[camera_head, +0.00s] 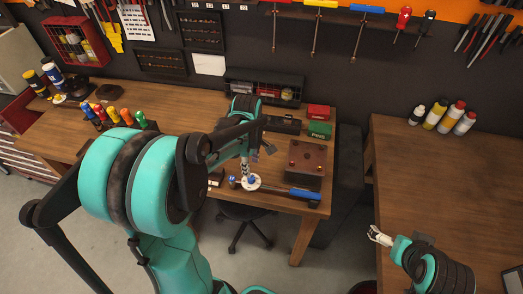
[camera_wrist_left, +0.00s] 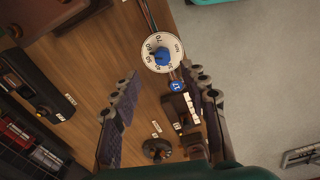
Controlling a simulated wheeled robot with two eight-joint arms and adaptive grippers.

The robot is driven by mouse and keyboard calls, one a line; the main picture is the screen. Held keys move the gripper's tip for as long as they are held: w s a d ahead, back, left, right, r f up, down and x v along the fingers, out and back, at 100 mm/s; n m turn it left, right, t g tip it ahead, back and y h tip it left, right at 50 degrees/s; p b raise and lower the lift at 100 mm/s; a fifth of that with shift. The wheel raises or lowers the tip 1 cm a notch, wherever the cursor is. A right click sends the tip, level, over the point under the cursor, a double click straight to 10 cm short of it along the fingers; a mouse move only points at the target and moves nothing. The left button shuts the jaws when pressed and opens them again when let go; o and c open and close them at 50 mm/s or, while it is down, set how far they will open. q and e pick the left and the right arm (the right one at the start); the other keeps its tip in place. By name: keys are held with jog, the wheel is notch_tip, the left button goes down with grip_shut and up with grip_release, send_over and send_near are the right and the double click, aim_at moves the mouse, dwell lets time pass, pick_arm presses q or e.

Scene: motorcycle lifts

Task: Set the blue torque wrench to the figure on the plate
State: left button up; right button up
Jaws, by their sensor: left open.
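The blue torque wrench (camera_head: 302,194) lies on the wooden bench near its front edge. At its left end is a round white dial (camera_wrist_left: 148,40) with printed figures and a blue knob (camera_wrist_left: 162,57) in its centre; which figure is set is too small to tell. My left gripper (camera_head: 246,172) is above the dial. In the left wrist view its open fingers (camera_wrist_left: 164,108) stand apart with nothing between them, and the dial shows beyond their tips. I cannot identify a plate with a readable figure.
A brown box (camera_head: 308,158) stands just behind the wrench. Red (camera_head: 318,112) and green (camera_head: 320,130) boxes sit farther back. Coloured screwdrivers (camera_head: 112,115) stand at the left. Several bottles (camera_head: 443,116) stand on the right bench, whose middle is clear.

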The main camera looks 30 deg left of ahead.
aim_at(251, 178)
pick_arm(q)
jog(key=shift+w+a, duration=0.1)
jog(key=shift+s+f, duration=0.2)
jog(key=shift+f, duration=0.1)
notch_tip(251, 178, down, 6)
jog(key=shift+f+b, duration=0.15)
jog(key=shift+b, duration=0.55)
jog(key=shift+s+f, duration=0.1)
jog(key=shift+f, duration=0.15)
grip_shut()
